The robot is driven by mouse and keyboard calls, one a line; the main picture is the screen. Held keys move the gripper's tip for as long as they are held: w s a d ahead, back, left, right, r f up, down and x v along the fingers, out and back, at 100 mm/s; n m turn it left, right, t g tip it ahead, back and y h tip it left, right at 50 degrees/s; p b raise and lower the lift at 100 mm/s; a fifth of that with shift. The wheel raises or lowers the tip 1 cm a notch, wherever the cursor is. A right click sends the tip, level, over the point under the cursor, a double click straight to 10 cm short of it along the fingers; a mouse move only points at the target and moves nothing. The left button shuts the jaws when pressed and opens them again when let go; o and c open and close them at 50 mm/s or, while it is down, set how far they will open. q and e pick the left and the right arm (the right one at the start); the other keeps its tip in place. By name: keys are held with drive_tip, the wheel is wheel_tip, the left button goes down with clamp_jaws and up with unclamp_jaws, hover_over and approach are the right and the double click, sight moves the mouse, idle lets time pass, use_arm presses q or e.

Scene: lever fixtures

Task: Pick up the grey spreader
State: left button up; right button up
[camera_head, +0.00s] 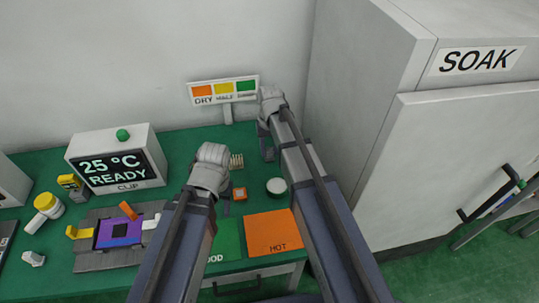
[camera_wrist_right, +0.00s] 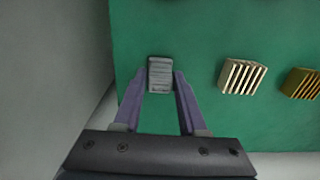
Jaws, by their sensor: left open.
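A small grey ribbed block (camera_wrist_right: 160,75), which looks like the grey spreader, lies on the green table near its edge in the right wrist view. My right gripper (camera_wrist_right: 160,84) is open above it, with one dark finger on each side and the block between or just beyond the tips. I cannot tell whether the fingers touch it. In the head view my right gripper (camera_head: 266,150) points down at the back right of the table and hides the block. My left gripper (camera_head: 226,207) is open and empty over the table, to the left and nearer.
A cream ribbed block (camera_wrist_right: 242,76) and a gold ribbed block (camera_wrist_right: 301,83) lie right of the grey one. A round jar (camera_head: 276,187), an orange mat (camera_head: 271,233) and a colour sign (camera_head: 224,90) are close by. The SOAK cabinet (camera_head: 440,170) stands right.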

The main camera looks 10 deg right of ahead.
sight(270, 148)
clamp_jaws()
use_arm(q)
drive_tip(key=shift+r, duration=0.1)
use_arm(e)
drive_tip(key=shift+r, duration=0.15)
wheel_tip(270, 148, up, 10)
drive_tip(key=p, duration=1)
use_arm(q)
wheel_tip(270, 148, up, 10)
use_arm(e)
drive_tip(key=shift+c, duration=1)
unclamp_jaws()
clamp_jaws()
